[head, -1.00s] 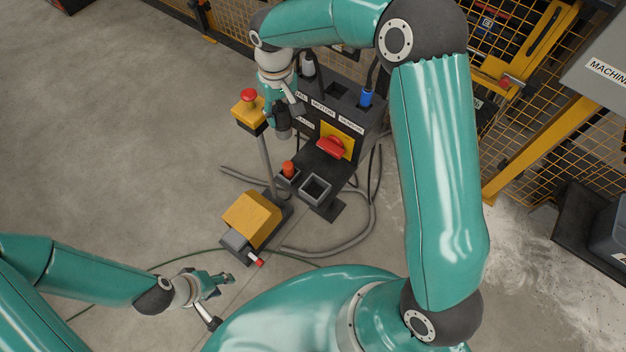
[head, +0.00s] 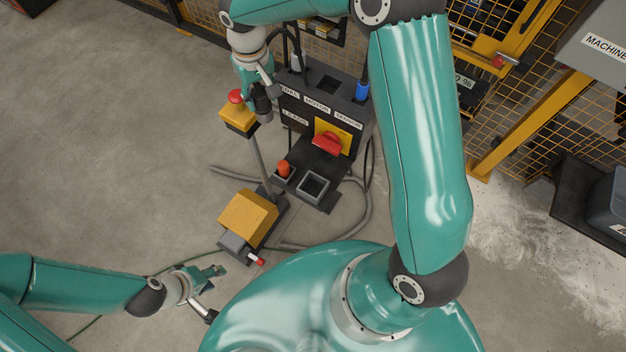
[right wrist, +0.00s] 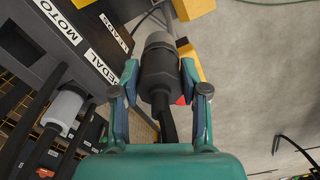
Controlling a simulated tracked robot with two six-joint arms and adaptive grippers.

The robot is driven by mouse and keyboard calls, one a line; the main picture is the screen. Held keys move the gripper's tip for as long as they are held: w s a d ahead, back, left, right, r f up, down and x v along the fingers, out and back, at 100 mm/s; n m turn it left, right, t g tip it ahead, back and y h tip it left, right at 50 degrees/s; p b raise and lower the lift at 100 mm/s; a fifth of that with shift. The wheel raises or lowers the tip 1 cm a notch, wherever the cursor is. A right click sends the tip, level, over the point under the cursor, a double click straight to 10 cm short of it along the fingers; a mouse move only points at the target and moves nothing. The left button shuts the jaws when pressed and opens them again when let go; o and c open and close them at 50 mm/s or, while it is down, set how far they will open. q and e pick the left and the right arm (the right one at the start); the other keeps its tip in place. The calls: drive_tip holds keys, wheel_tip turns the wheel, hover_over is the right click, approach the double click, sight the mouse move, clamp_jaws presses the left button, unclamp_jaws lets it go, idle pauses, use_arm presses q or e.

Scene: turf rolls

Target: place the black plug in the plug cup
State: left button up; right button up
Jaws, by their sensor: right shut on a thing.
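My right gripper (head: 262,90) is shut on the black plug (head: 262,108), holding it in the air between the panel's left side and the red-button post. In the right wrist view the black plug (right wrist: 158,66), with its grey end, sits between the two fingers (right wrist: 160,84). A square, grey-rimmed open cup (head: 313,187), apparently the plug cup, stands empty on the low shelf in front of the panel, nearer the camera than the plug. My left gripper (head: 212,292) is open and empty at the lower left, above the floor.
The dark panel (head: 335,101) has labelled sockets and a red handle (head: 326,144). A blue plug (head: 362,90) stands in its right side. A small cup with an orange object (head: 284,169) is left of the grey-rimmed cup. The red-button post (head: 236,97) and yellow pedal box (head: 248,217) stand left.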

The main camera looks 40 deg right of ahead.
drive_tip(key=s+d+f+m+b, duration=0.25)
drive_tip(key=s+m+b, duration=0.25)
drive_tip(key=s+b, duration=0.3)
drive_tip(key=s+d+f+m+b, duration=0.2)
drive_tip(key=s+f+m+b, duration=0.3)
drive_tip(key=b, duration=0.5)
drive_tip(key=shift+m, duration=0.4)
drive_tip(key=f+b, duration=0.1)
drive_tip(key=f, duration=0.5)
drive_tip(key=f+b, duration=0.1)
drive_tip(key=f, duration=0.5)
drive_tip(key=s+f+b, duration=0.1)
drive_tip(key=f+b, duration=0.1)
drive_tip(key=f, duration=0.4)
drive_tip(key=shift+a+f, duration=0.2)
drive_tip(key=shift+f, duration=0.2)
drive_tip(key=shift+f, duration=0.2)
drive_tip(key=o, duration=1.2)
drive_tip(key=shift+r, duration=0.1)
